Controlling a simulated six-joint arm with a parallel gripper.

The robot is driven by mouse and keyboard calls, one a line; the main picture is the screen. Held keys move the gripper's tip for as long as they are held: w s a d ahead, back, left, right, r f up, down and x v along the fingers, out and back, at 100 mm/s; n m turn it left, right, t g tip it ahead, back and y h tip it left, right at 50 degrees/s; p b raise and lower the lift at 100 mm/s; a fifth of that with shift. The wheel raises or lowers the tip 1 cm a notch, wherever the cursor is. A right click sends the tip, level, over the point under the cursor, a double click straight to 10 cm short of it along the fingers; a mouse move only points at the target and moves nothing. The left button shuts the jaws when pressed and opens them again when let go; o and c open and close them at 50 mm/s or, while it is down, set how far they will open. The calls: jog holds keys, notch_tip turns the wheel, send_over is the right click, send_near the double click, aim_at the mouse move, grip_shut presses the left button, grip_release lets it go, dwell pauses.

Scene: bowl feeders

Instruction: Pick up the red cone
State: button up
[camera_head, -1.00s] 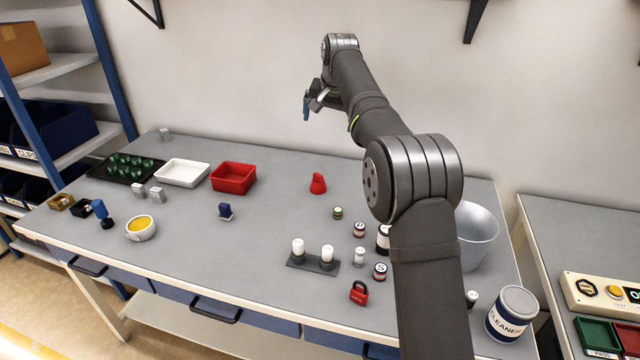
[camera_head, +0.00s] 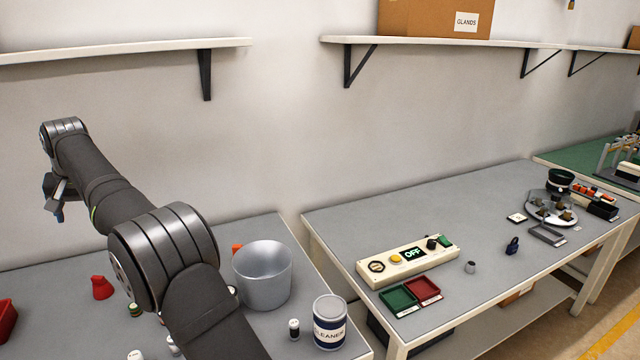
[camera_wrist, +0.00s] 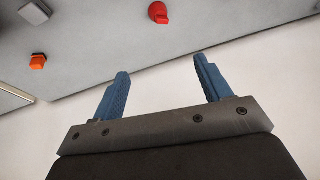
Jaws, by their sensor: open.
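The red cone (camera_head: 102,288) stands on the grey table at the lower left of the head view, left of my arm. A red piece that looks like it shows at the top of the wrist view (camera_wrist: 158,13), beyond my fingertips. My gripper (camera_head: 58,213) is raised high above the table near the wall, to the left of and above the cone in the head view. In the wrist view my gripper (camera_wrist: 161,67) has its two blue fingers apart with nothing between them. Some nearby items are partly hidden by my arm.
A grey bucket (camera_head: 262,278), a cleaner can (camera_head: 329,323) and a small jar (camera_head: 294,329) stand right of my arm. An orange piece (camera_head: 237,248) is partly hidden behind the bucket. A second table holds a control box (camera_head: 408,262).

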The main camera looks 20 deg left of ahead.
aim_at(100, 279)
jog(key=w+a+f+n, duration=0.1)
jog(key=a+f, duration=0.3)
jog(key=f, duration=0.5)
jog(key=w+a+f+n+y, duration=0.1)
jog(key=a+f+n, duration=0.2)
jog(key=f, duration=0.7)
jog(key=w+a+f+n+y, duration=0.1)
jog(key=a+f, duration=0.3)
jog(key=f, duration=0.5)
jog(key=shift+w+a+f+n, duration=0.15)
jog(key=shift+a+f+n, duration=0.2)
jog(key=shift+n, duration=0.35)
jog(key=shift+r, duration=0.1)
jog(key=c, duration=1.1)
